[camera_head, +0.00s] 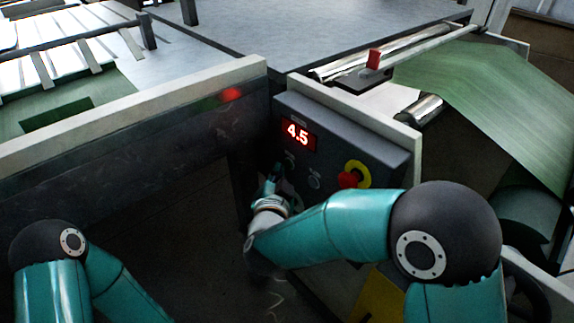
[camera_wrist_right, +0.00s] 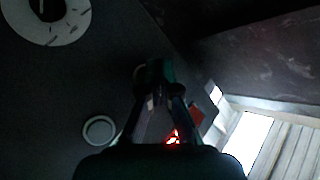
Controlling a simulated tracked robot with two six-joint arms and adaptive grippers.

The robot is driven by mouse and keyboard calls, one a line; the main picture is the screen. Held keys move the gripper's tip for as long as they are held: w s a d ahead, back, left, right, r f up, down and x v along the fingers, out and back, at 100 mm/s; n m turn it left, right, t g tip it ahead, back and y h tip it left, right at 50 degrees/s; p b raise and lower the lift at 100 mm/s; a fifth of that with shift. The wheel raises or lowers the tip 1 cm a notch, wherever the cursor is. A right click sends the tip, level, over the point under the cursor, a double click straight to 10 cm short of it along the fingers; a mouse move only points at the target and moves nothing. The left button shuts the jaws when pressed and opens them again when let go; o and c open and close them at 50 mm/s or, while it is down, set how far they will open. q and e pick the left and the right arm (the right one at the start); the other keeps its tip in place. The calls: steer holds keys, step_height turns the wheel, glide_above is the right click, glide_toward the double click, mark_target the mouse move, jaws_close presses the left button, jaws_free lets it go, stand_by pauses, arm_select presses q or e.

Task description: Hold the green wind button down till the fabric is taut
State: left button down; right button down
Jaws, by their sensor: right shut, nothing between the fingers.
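The dark control panel (camera_head: 340,135) stands at the middle of the head view, with a red readout of 4.5 (camera_head: 298,134). My right gripper (camera_head: 277,172) is shut and empty, its tips at the panel face below the readout. In the wrist view its fingertips (camera_wrist_right: 160,80) cover a spot with a pale ring edge beside it. The green wind button is not clearly seen; a dark green patch at the tips could be button or finger. I cannot tell whether it is pressed. The green fabric (camera_head: 495,95) slopes smoothly down at right. My left gripper is out of view.
A red stop knob (camera_head: 348,180) with a yellow collar sits right of my right gripper. A pale-ringed round control (camera_wrist_right: 100,130) is close to the fingers. A metal roller (camera_head: 420,110) lies beside the fabric. A pale frame rail (camera_head: 130,115) runs along the left.

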steer(key=shift+s+a, duration=0.15)
steer(key=shift+a, duration=0.1)
steer(key=shift+s+a, duration=0.8)
steer(key=shift+a, duration=0.2)
steer(key=shift+s+a, duration=0.75)
steer(key=shift+a, duration=0.25)
